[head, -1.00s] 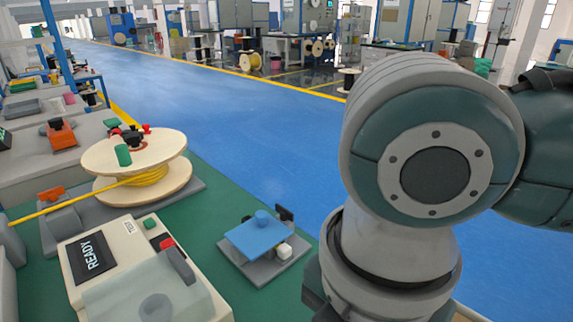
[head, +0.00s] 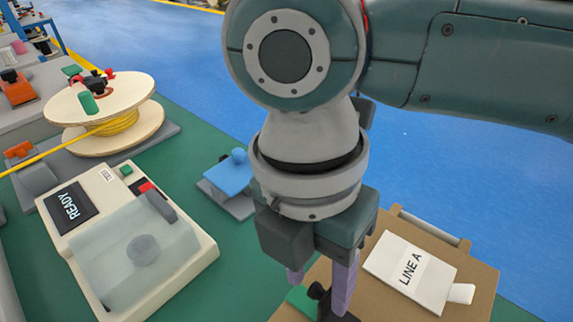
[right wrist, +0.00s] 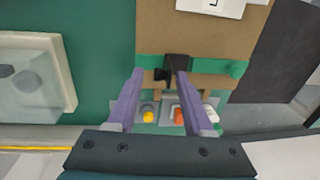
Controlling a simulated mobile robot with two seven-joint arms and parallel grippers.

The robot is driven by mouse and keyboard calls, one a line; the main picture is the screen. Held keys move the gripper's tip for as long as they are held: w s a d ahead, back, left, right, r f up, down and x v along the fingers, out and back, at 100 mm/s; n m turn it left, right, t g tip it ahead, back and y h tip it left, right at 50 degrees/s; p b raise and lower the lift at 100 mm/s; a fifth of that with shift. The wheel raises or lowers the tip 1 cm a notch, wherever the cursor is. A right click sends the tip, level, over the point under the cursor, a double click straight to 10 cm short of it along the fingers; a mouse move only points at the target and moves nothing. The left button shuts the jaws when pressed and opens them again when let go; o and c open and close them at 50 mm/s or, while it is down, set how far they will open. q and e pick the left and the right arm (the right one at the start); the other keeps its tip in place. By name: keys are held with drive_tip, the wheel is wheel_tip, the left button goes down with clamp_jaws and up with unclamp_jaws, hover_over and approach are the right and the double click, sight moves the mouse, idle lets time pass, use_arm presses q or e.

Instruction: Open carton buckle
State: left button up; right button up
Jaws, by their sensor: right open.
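A brown carton (head: 471,280) lies at the lower right of the head view, with a green strap (head: 301,300) across it. The black buckle (head: 319,293) sits on the strap, partly hidden by my right gripper (head: 322,285). In the right wrist view the carton (right wrist: 153,30), the green strap (right wrist: 214,65) and the black buckle (right wrist: 177,65) show ahead of the fingers. My right gripper (right wrist: 160,76) is open, its purple fingers pointing down at the buckle. The buckle is near the right-hand fingertip in that view; contact cannot be told. My left gripper is not in view.
A white LINE A label (head: 410,272) lies on the carton. A READY machine with a clear cover (head: 140,250), a yellow cable spool (head: 105,110) and a blue-topped fixture (head: 228,177) stand to the left on the green surface. Yellow and orange parts (right wrist: 147,112) show beneath the fingers.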

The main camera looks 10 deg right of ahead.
sight(302, 299)
wheel_tip(302, 299, up, 10)
drive_tip(key=w, duration=0.1)
drive_tip(key=shift+a+p, duration=0.45)
drive_tip(key=shift+f, duration=0.1)
